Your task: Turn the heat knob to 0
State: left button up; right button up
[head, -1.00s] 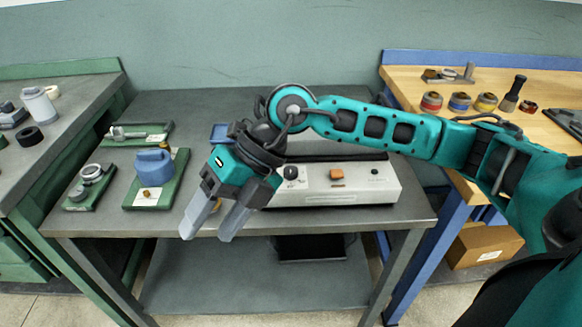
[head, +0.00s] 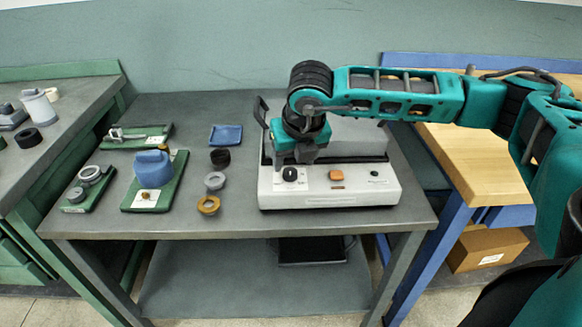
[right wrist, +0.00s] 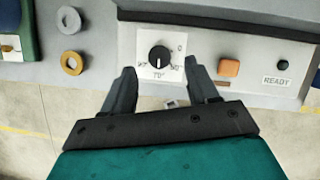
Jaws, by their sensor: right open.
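The heat knob (right wrist: 160,57) is black and round, on a white dial plate on the front of a pale machine (head: 330,195). It also shows in the head view (head: 290,174). Its light mark seems to point to the bottom of the wrist picture; the small dial labels are hard to read. My right gripper (right wrist: 160,76) is open and empty, one finger on each side of the knob in the wrist picture and apart from it. In the head view the gripper (head: 299,160) hangs just behind and above the knob. My left gripper is not in view.
An orange button (right wrist: 229,67) and a small dark green button (right wrist: 283,65) by a READY label sit right of the knob. Rings (head: 208,205) lie on the grey table left of the machine. A blue tray (head: 226,135) and green-based fixtures (head: 154,180) stand farther left.

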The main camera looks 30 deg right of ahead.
aim_at(290, 171)
jog(key=shift+x, duration=2.15)
